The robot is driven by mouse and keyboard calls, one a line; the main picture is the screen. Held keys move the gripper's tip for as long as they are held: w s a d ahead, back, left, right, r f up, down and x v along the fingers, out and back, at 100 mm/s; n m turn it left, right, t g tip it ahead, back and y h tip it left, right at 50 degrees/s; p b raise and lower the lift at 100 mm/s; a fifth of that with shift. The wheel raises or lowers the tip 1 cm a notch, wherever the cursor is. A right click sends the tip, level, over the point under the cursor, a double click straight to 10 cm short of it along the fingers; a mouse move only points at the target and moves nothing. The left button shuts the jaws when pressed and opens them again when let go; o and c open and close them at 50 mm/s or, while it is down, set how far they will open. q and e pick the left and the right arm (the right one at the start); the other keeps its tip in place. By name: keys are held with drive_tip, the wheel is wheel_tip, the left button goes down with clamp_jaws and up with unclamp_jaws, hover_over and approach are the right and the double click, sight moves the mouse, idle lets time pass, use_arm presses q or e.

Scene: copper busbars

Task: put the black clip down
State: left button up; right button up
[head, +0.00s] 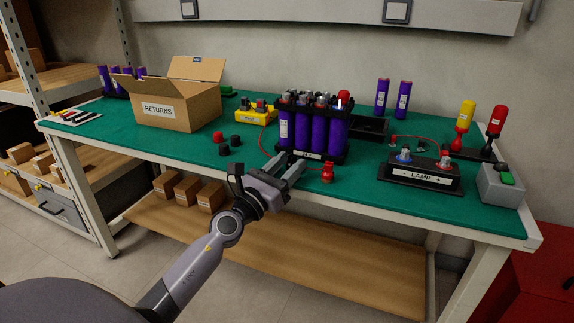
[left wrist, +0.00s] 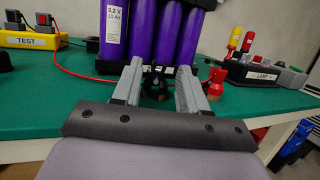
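My left gripper (head: 284,168) is over the front edge of the green bench, in front of the purple battery pack (head: 312,130). Its two fingers are spread apart. In the left wrist view a small dark object, which looks like the black clip (left wrist: 157,87), stands between the fingers (left wrist: 160,80), near the base of the pack. A gap seems to show beside it; contact with the fingers cannot be made out. In the head view I cannot pick it out behind the gripper. A red clip (head: 328,173) on a red wire sits to the right. My right gripper is not in view.
Red and black caps (head: 224,149) lie left of the gripper. Behind them are a RETURNS box (head: 190,112) and a yellow TEST unit (head: 256,115). A LAMP unit (head: 424,178) stands on the right. The green bench top (head: 170,152) is clear at front left.

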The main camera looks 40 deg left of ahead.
use_arm(q)
drive_tip(key=shift+a+f, duration=0.3)
drive_tip(key=shift+f, duration=0.2)
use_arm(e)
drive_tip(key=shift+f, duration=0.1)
use_arm(q)
drive_tip(key=shift+a+r+p, duration=0.1)
drive_tip(key=shift+r+p, duration=0.55)
drive_tip(key=shift+p, duration=0.05)
drive_tip(key=v, duration=0.2)
drive_tip(key=b+v, duration=0.1)
drive_tip(key=v, duration=0.1)
drive_tip(key=shift+w+f, duration=0.1)
drive_tip(key=shift+f, duration=0.1)
drive_tip(key=b, duration=0.3)
approach(287, 163)
drive_tip(key=s, duration=0.2)
drive_tip(key=shift+s, duration=0.45)
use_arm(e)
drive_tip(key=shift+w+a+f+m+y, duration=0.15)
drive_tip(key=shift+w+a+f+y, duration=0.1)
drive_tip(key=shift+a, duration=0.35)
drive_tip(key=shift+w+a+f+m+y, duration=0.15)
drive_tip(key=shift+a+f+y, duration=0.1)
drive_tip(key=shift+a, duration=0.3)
